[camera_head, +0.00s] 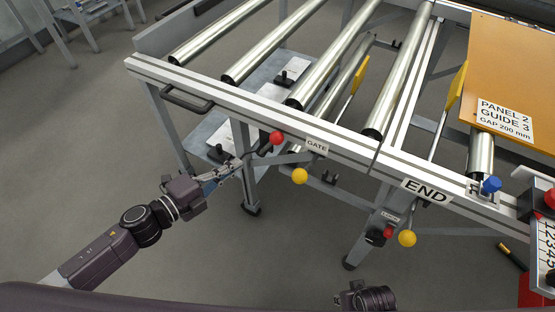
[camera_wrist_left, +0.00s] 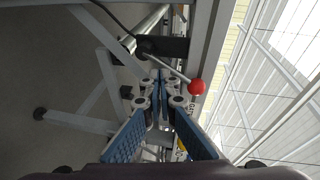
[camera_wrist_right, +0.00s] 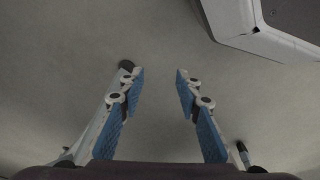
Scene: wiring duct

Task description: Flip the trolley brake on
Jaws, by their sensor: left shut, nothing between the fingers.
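A lever with a red ball knob (camera_head: 277,138) sits on the conveyor frame's near rail, left of the GATE label. In the left wrist view its thin rod slants from a dark mount to the red ball (camera_wrist_left: 197,87). My left gripper (camera_head: 236,166) is shut and empty, its tips close to the lever's rod; I cannot tell whether they touch. A second red knob (camera_head: 388,232) is on a dark mount with a small label on the right leg. I cannot tell which lever is the trolley brake. My right gripper (camera_wrist_right: 160,74) is open and empty over bare floor.
Yellow ball knobs (camera_head: 300,176) and (camera_head: 407,238) hang below the near rail. A blue knob (camera_head: 491,185) and an orange panel (camera_head: 515,75) are at the right. Steel rollers (camera_head: 330,55) span the frame.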

